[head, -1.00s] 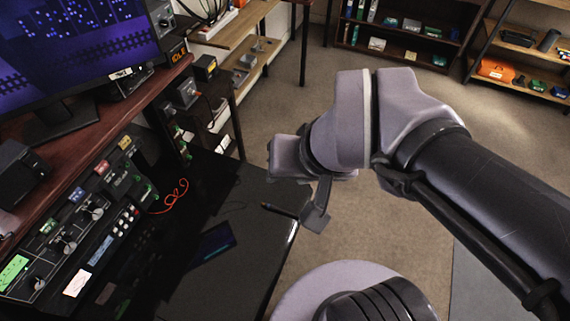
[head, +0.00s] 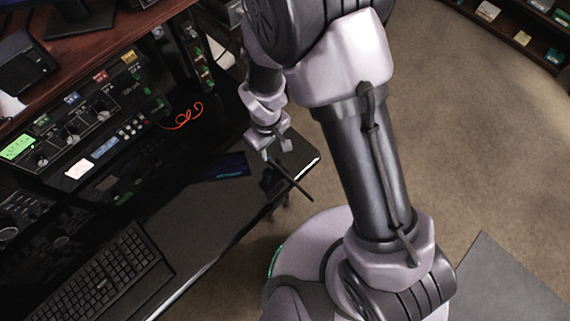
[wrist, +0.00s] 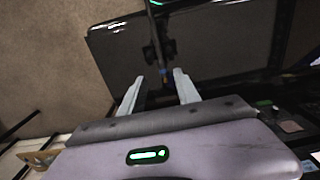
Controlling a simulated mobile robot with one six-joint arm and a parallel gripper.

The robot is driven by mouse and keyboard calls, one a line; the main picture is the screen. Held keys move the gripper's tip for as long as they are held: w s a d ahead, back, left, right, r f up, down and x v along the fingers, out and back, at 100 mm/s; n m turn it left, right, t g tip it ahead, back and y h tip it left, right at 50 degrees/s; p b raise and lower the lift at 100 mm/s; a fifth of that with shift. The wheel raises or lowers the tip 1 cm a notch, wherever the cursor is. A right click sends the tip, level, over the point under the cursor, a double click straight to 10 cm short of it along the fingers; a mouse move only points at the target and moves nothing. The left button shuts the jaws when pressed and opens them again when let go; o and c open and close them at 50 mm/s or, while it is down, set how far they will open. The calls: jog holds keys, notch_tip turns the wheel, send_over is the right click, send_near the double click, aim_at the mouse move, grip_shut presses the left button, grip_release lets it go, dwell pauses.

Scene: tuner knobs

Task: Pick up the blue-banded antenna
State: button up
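A thin dark rod, which appears to be the antenna (head: 292,180), shows near the desk's front edge in the head view. My gripper (head: 275,152) is over the desk at the rod's far end. In the wrist view my gripper (wrist: 159,78) has its two pale fingers apart, one on each side of the rod's close end. I see gaps beside the rod. Whether the rod touches the desk is unclear.
The black desk (head: 190,240) has a keyboard (head: 105,275) at front left and a dark blue-screened slab (head: 222,166) near the gripper. Radio panels (head: 95,125) and an orange-red cable (head: 186,117) stand behind. Open floor (head: 490,150) lies right of my arm.

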aim_at(269, 158)
jog(key=f+b, duration=0.1)
jog(key=f, duration=0.3)
jog(key=f+b, duration=0.1)
jog(key=f, duration=0.1)
jog(key=shift+s+a+b, duration=0.15)
jog(key=shift+a+b, duration=0.1)
jog(key=shift+b, duration=0.1)
jog(key=shift+r, duration=0.2)
grip_shut()
